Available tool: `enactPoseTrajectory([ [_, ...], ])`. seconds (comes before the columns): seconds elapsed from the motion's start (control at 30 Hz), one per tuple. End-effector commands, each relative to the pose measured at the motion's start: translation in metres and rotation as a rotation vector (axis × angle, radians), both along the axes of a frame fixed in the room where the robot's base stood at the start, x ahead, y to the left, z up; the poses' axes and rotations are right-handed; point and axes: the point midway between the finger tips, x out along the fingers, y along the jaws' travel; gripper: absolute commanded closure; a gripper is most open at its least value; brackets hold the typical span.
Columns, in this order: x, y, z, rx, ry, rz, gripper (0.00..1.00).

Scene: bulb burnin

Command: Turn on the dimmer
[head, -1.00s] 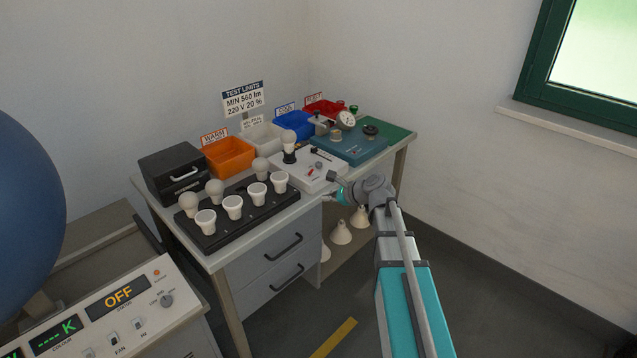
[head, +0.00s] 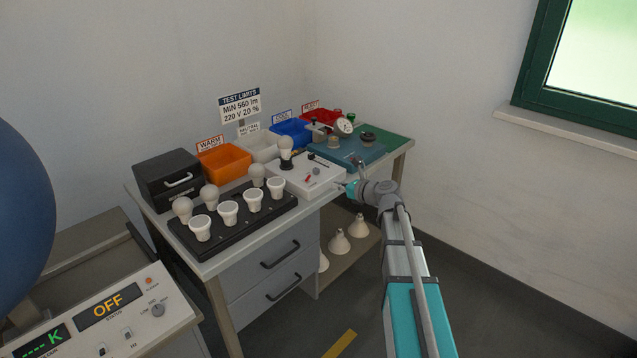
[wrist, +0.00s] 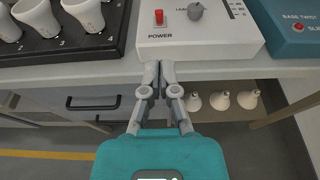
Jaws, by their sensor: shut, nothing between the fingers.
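A white box (head: 296,183) with a red switch (head: 308,180) and a small grey knob (head: 316,170) stands near the desk's front edge. No label reading dimmer is legible. In the wrist view, the red switch (wrist: 159,17) sits above the word POWER on the box (wrist: 220,42), with the grey knob (wrist: 195,11) to its right. My gripper (wrist: 160,66) is shut and empty, its fingertips just in front of the box's front edge, in line with the switch. In the head view, my gripper (head: 345,187) is at the box's right front side.
A black rack (head: 245,222) with white bulbs stands left of the box. A teal unit (head: 350,155) stands to its right. Coloured bins, including an orange one (head: 224,162), line the back. Drawers (head: 270,265) and a lower shelf with white lamps (head: 339,243) are below.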

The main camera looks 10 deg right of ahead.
Motion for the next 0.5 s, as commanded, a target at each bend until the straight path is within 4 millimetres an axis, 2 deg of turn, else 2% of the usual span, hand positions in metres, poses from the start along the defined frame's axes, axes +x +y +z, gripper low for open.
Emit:
enactPoseTrajectory([
  [0.27,0.011,0.007,-0.005,-0.001,0.001,0.002,1.00],
  [0.5,0.034,0.023,-0.013,-0.002,0.000,0.002,1.00],
])
